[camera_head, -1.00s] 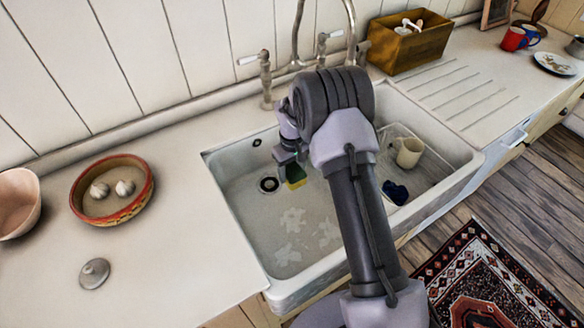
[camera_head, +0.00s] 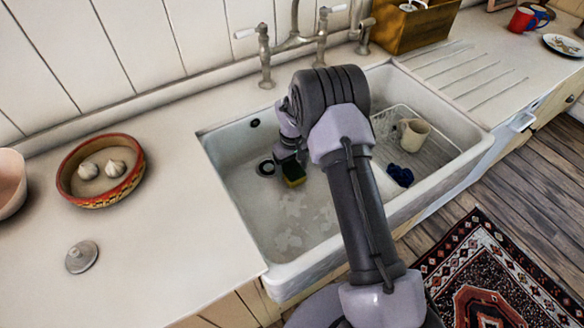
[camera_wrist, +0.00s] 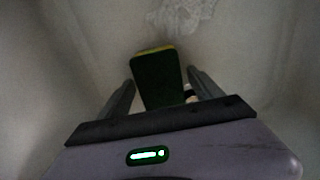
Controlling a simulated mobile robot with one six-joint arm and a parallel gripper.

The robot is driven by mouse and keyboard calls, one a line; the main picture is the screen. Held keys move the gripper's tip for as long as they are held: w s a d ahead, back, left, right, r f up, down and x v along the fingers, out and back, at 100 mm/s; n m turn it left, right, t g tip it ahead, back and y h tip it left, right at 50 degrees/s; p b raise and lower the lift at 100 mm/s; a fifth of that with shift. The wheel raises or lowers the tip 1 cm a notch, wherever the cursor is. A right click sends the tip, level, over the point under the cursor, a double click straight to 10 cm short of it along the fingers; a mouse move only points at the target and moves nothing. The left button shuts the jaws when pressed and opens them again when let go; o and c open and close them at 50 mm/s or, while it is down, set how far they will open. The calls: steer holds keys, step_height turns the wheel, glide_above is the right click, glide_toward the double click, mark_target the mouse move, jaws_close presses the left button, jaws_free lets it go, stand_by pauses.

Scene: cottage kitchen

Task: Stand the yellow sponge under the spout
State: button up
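The yellow sponge (camera_head: 293,174), with a dark green face and a yellow edge, is low inside the left basin of the white sink (camera_head: 232,215), just right of the drain. My gripper (camera_head: 288,158) is directly above it. In the wrist view the sponge (camera_wrist: 157,80) stands out between the two fingers of my gripper (camera_wrist: 160,76). The left finger looks close against it; a small gap seems to show at the right finger, so I cannot tell whether it is clamped. The tap's tall pipe (camera_head: 295,16) rises behind the sink; its top is cut off and the spout's end is unclear.
A rack (camera_head: 440,157) with a cream mug (camera_head: 414,134) and a dark blue cloth (camera_head: 399,174) occupies the sink's right side. Tap handles (camera_head: 264,45) stand at the back edge. A bowl with garlic (camera_head: 101,170) and a lid (camera_head: 81,257) lie on the left counter.

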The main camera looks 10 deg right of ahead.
steer(key=s+a+r+m+t+p, duration=0.1)
steer(key=s+r+p, duration=0.2)
steer(key=r, duration=1.3)
steer(key=s+r+m+t+p, duration=0.1)
steer(key=s+r+p, duration=0.2)
steer(key=r, duration=1.2)
steer(key=s+a+r+m+t+y, duration=0.1)
steer(key=s+r+m, duration=0.1)
steer(key=s+r, duration=0.5)
steer(key=s+a+r+m+t, duration=0.15)
steer(key=s+r, duration=0.25)
steer(key=s, duration=0.6)
steer(key=s+f+m+t+y+b, duration=0.1)
steer(key=s+m, duration=0.1)
steer(key=s, duration=0.7)
steer(key=shift+s+a+f, duration=0.15)
steer(key=shift+a+f, duration=0.05)
steer(key=shift+a, duration=0.2)
